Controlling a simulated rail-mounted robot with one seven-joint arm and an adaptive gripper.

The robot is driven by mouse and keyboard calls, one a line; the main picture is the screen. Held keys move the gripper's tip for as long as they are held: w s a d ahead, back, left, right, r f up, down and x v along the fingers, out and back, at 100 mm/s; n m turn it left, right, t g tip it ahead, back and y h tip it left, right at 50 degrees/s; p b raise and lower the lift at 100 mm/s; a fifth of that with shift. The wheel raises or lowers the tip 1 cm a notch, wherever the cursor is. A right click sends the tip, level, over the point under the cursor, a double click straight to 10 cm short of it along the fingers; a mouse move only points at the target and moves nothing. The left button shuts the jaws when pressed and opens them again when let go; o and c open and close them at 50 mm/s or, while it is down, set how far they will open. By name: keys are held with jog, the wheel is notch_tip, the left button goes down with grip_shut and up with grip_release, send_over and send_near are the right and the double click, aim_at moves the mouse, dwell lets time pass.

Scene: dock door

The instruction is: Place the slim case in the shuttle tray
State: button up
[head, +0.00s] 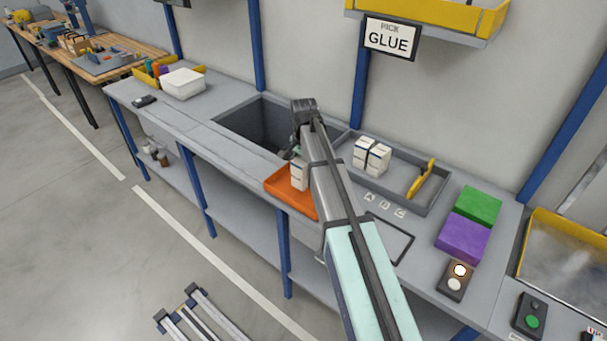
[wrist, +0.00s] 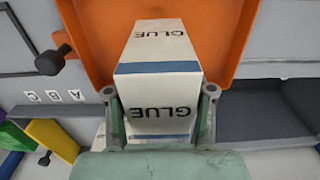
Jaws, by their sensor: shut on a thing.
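My gripper (wrist: 160,118) is shut on a slim white case (wrist: 158,68) with a blue band and GLUE lettering. The fingers press on its two sides. In the head view my arm hides most of the gripper, and a white case (head: 299,174) shows beside it at the orange tray (head: 278,186). The orange tray also shows behind the held case in the wrist view (wrist: 228,45). I cannot tell whether the held case touches the tray. Part of another white, blue-banded surface shows below the held case. A grey tray (head: 430,208) holds several white cases (head: 370,155).
A yellow bar (head: 421,178) stands in the grey tray. A dark bench recess (head: 245,118) lies left of my arm. Green (head: 478,205) and purple (head: 463,237) blocks and a button box (head: 456,279) stand right. The bench's left middle is clear.

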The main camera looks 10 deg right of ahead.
jog(key=shift+f+p, duration=0.3)
jog(key=shift+f, duration=1.35)
jog(key=shift+f, duration=0.2)
jog(key=o, duration=1.3)
jog(key=shift+r, duration=0.1)
notch_tip(320, 180, up, 12)
jog(key=shift+r+b, duration=0.1)
jog(key=shift+b, duration=1.05)
